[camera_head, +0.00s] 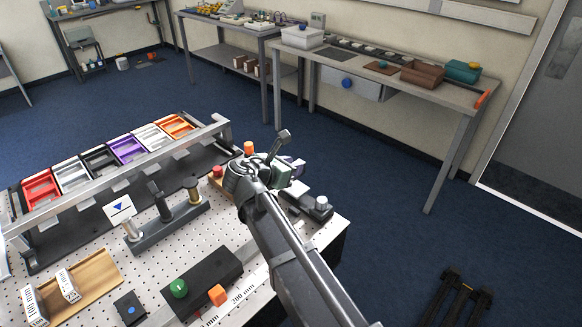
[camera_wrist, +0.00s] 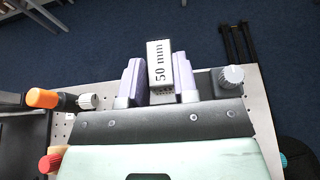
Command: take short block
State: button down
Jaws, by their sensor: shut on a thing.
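My gripper (camera_wrist: 159,80) is shut on a white block (camera_wrist: 160,62) whose face reads "50 mm". The block stands between the two purple-grey fingers, which touch or nearly touch its sides in the wrist view. In the head view my gripper (camera_head: 292,168) is over the far right corner of the perforated table, and my wrist hides the block. Two white blocks with printed labels, a smaller one (camera_head: 67,286) and a longer one (camera_head: 34,305), are at the wooden tray (camera_head: 97,280) at the front left.
A rack of coloured bins (camera_head: 128,150) lines the table's back left. A grey stand with posts (camera_head: 165,232) and a black base with green and orange knobs (camera_head: 203,280) occupy the middle. An orange-handled tool (camera_wrist: 42,98) lies left of my gripper. Floor is open beyond the edge.

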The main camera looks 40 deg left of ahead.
notch_tip(320, 180, up, 15)
jog(key=p, duration=1.3)
jog(key=shift+r, duration=0.2)
